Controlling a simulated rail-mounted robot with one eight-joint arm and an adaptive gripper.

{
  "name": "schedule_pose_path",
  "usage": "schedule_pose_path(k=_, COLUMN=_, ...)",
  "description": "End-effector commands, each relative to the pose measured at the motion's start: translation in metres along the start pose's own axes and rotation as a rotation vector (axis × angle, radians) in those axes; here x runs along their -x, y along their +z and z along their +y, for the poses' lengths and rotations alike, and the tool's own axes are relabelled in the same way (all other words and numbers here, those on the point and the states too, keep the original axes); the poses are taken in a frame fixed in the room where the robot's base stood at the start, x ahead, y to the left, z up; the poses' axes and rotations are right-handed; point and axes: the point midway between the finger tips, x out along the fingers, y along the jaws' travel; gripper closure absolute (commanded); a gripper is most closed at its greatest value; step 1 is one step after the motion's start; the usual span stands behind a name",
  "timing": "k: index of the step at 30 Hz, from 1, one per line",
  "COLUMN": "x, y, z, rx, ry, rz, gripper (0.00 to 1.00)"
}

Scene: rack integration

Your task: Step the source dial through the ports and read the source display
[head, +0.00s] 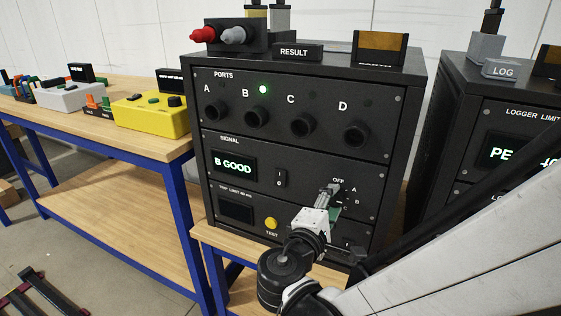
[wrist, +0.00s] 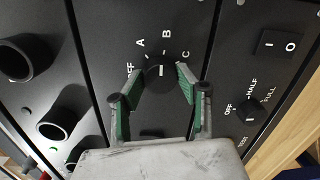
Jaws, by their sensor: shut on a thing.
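The source dial (wrist: 160,77) is a black knob with a white mark, on the lower part of the rack front. Around it are the labels OFF, A, B and C. In the wrist view its mark points up, about at B. My gripper (wrist: 158,85) has its green-padded fingers on either side of the dial and is shut on it. In the head view my gripper (head: 331,198) covers the dial. The source display (head: 234,164) reads "B GOOD" in green. A green lamp (head: 263,89) is lit by port B (head: 257,117).
Ports A (head: 215,108), C (head: 303,125) and D (head: 356,135) show no lit lamp. A yellow TEST button (head: 271,223) sits left of my gripper. A smaller OFF/HALF/FULL knob (wrist: 249,112) is close by. The logger rack (head: 470,110) stands to the right.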

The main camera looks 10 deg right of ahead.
Motion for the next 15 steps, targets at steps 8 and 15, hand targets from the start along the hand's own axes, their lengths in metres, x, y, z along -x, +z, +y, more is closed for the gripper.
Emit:
schedule_pose_path(k=8, x=0.0001, y=0.0005, z=0.0000, rx=-0.134, ry=-0.008, rz=0.009, gripper=0.93)
schedule_pose_path(k=15, x=0.0000, y=0.0004, z=0.0000, rx=-0.180, ry=-0.011, rz=0.012, gripper=0.93)
